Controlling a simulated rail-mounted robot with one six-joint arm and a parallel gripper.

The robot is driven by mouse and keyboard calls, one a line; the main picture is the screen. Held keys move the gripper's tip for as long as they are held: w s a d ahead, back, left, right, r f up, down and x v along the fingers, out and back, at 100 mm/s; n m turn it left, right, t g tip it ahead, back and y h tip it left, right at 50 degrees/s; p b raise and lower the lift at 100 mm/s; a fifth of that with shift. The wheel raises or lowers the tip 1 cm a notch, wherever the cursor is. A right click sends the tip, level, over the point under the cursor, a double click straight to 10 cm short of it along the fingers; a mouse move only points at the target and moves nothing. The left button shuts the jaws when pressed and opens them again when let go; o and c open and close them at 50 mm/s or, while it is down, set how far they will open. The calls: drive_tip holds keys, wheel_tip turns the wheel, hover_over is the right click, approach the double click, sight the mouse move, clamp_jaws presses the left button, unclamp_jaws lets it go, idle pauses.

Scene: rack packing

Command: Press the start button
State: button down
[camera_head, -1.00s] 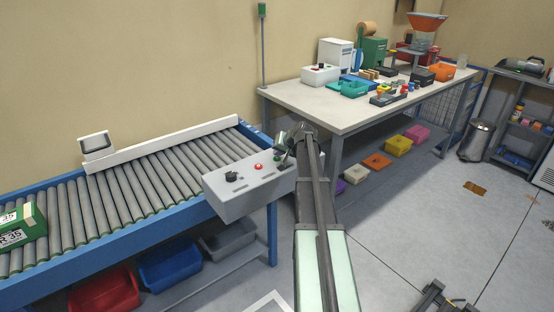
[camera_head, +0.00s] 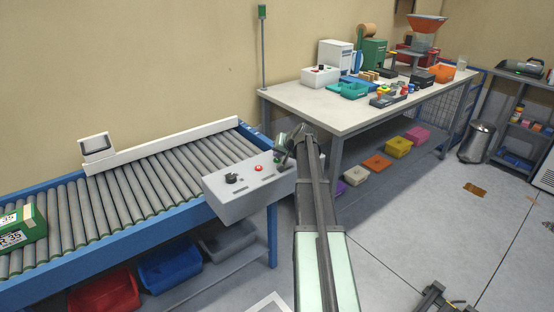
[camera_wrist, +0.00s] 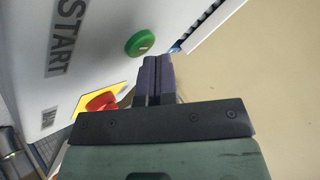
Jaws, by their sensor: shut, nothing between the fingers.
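The green start button (camera_wrist: 140,41) stands on the pale panel of the control box, beside the large START label (camera_wrist: 66,35) in the wrist view. The grey control box (camera_head: 238,205) sits at the right end of the conveyor in the head view. My gripper (camera_wrist: 157,60) is shut and empty. Its fingertips are close to the green button, just below and right of it in the wrist view; I cannot tell whether they touch. In the head view my gripper (camera_head: 279,157) is over the box's right end and largely hides that part.
A black knob (camera_head: 231,178) is on the box. The roller conveyor (camera_head: 150,180) is left, a cluttered workbench (camera_head: 300,97) right.

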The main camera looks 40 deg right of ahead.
sight(279, 159)
drive_tip(key=shift+r, duration=0.5)
wheel_tip(279, 159, up, 5)
drive_tip(key=p, duration=0.5)
drive_tip(key=shift+p, duration=0.3)
